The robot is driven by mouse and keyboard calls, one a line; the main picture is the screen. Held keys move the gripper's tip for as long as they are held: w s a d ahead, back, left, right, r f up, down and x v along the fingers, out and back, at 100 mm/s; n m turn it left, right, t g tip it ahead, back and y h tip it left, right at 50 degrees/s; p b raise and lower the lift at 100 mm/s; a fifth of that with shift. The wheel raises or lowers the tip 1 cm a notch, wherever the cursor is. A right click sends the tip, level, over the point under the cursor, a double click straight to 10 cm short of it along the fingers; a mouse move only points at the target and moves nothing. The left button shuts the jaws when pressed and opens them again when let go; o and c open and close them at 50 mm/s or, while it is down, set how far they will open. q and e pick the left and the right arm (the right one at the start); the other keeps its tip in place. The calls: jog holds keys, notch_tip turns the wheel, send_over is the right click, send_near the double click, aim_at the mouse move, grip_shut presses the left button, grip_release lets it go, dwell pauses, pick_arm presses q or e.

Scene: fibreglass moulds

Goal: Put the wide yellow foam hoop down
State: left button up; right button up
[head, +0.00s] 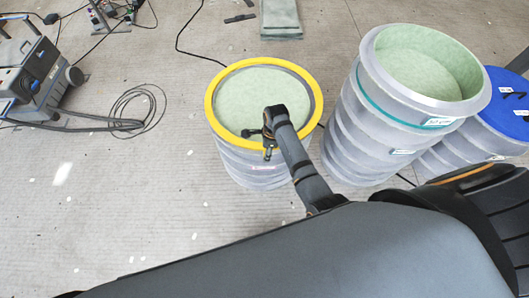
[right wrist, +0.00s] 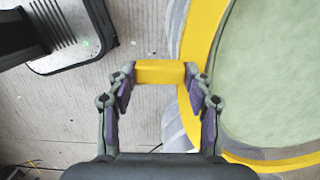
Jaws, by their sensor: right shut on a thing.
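The wide yellow foam hoop (head: 313,103) lies level over the top of a short grey ribbed mould (head: 247,174), with pale green fibre showing inside. My right gripper (head: 268,150) is at the hoop's near edge. In the right wrist view its fingers (right wrist: 160,80) are shut on a yellow block that sticks out from the hoop (right wrist: 200,40). My left gripper is not in view.
A taller grey mould (head: 372,120) with a green lining stands close on the right. A grey machine (head: 35,75) and coiled cable (head: 135,108) lie at the left. Green folded sheets (head: 280,18) lie at the back. The floor at front left is clear.

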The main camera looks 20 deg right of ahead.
jog(key=shift+w+a+f, duration=0.2)
jog(key=shift+w+f, duration=0.2)
jog(key=shift+f, duration=0.15)
notch_tip(320, 180, down, 3)
jog(key=shift+w+f+b, duration=0.15)
jog(key=shift+f+b, duration=0.05)
jog(key=shift+b, duration=0.2)
jog(key=o, duration=1.2)
jog(key=shift+c, duration=0.2)
jog(key=r, duration=0.4)
jog(key=d+r+p, duration=0.1)
jog(key=r, duration=0.7)
jog(key=shift+s+d, duration=0.15)
jog(key=shift+s, duration=0.1)
